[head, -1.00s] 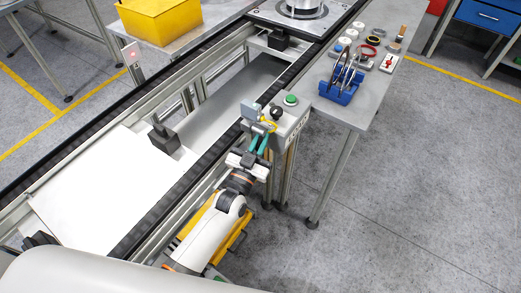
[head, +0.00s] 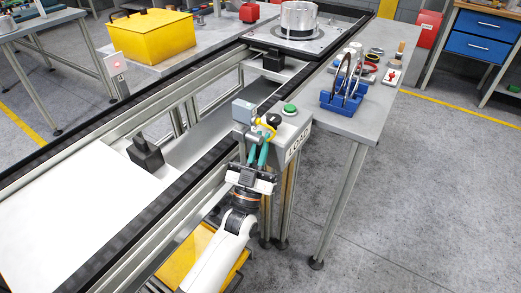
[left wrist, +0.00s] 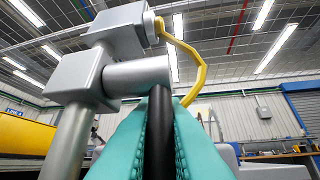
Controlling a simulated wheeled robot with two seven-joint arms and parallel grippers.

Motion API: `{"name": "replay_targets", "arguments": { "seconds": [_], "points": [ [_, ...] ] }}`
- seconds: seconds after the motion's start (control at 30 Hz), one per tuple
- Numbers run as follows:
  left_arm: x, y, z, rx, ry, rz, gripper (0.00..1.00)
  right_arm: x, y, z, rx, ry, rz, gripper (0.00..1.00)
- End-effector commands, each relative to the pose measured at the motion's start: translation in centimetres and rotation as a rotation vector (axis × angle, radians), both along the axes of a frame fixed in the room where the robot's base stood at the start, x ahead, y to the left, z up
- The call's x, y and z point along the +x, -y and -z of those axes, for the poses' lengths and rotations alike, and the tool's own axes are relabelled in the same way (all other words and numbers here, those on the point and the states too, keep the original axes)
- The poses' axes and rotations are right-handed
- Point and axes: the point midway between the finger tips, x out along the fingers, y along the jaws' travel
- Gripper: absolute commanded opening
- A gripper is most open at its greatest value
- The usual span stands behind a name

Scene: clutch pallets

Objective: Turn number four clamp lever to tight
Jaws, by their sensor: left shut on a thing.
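My left gripper (head: 262,150) has teal fingers and reaches up beside the control box (head: 297,128) marked LOAD. In the left wrist view the gripper (left wrist: 160,115) is shut on a black lever (left wrist: 160,135), a straight rod standing between the fingers. The lever's upper end meets a grey cylinder (left wrist: 138,76) joined to a grey block (left wrist: 78,76) on a post. In the head view the grey block (head: 243,112) stands left of the fingertips. I cannot read a lever number or tight mark. My right gripper is out of view.
A green button (head: 290,108) is on the control box. The conveyor rail (head: 185,190) runs close on the left. A grey table (head: 375,115) at right holds a blue rack (head: 345,101). A round metal part (head: 299,18) sits on a pallet at the back. The floor at right is clear.

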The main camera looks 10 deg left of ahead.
Motion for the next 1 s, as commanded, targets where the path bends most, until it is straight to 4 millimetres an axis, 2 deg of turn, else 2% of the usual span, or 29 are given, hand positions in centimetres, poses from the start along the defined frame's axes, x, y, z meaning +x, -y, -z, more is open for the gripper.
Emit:
{"name": "replay_targets", "arguments": {
  "seconds": [0.3,0.33,0.37,0.67,0.77,1.0],
  "points": [
    [0.0,0.0,-0.1,-0.001,0.003,-0.001,0.00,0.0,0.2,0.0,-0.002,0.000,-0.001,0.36],
    [0.0,0.0,-0.1,-0.001,0.004,-0.001,0.14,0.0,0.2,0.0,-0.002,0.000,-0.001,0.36],
    [0.0,0.0,-0.1,-0.001,0.004,-0.001,0.19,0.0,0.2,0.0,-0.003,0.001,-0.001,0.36],
    [-0.1,0.0,0.1,0.000,0.002,0.000,0.20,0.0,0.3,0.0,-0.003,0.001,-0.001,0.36],
    [-0.7,-0.1,0.8,-0.001,0.000,-0.001,0.20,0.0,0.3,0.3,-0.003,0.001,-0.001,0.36],
    [-3.5,-0.7,3.7,0.001,-0.001,-0.001,0.20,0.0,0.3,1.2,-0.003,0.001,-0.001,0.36]
  ]
}}
